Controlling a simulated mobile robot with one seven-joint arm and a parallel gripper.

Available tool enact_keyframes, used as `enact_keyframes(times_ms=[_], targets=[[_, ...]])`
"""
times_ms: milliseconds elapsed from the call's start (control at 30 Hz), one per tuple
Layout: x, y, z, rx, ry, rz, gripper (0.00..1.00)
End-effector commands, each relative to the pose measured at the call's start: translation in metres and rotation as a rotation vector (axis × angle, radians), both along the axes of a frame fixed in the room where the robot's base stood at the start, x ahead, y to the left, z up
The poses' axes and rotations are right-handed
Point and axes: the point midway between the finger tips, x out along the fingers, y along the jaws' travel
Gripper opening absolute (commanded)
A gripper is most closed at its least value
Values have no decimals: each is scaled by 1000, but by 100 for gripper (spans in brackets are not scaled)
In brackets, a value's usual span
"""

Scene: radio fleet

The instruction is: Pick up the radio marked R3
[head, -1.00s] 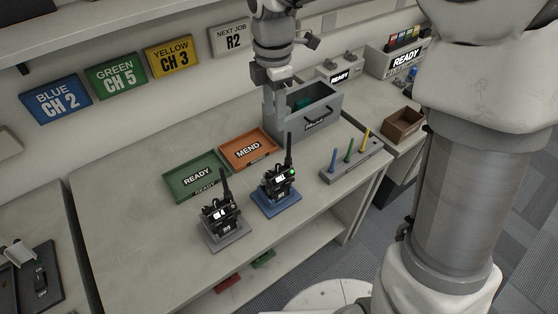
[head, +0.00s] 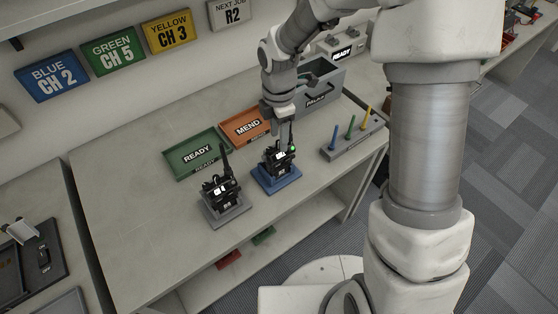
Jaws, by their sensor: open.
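Two black radios with screens stand upright on the bench. One radio (head: 221,191) is on a grey stand (head: 232,218), with its antenna up; the small mark on its front is too small to read surely. The other radio (head: 278,160) is on a blue stand (head: 279,185) and shows a green light. I cannot read an R3 mark on either. My gripper (head: 285,140) points down at the top of the radio on the blue stand and hides its antenna. Its jaws are open; whether they touch the radio or straddle its antenna I cannot tell.
A green READY tray (head: 183,165) and an orange MEND tray (head: 232,138) lie behind the radios. A grey bin (head: 330,92) stands behind my gripper. A rack (head: 350,142) with blue, green and yellow pegs stands to the right. The bench's left part is clear.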

Motion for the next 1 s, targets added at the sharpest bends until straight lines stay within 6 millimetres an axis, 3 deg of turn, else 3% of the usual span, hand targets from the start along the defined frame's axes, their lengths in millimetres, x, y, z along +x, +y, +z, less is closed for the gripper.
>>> enact_keyframes(times_ms=[300, 600, 1000], targets=[[0, 0, -6, -1, -1, 0, 53], [0, 0, -6, -1, 0, 0, 0], [0, 0, -6, -1, -1, 0, 0]])
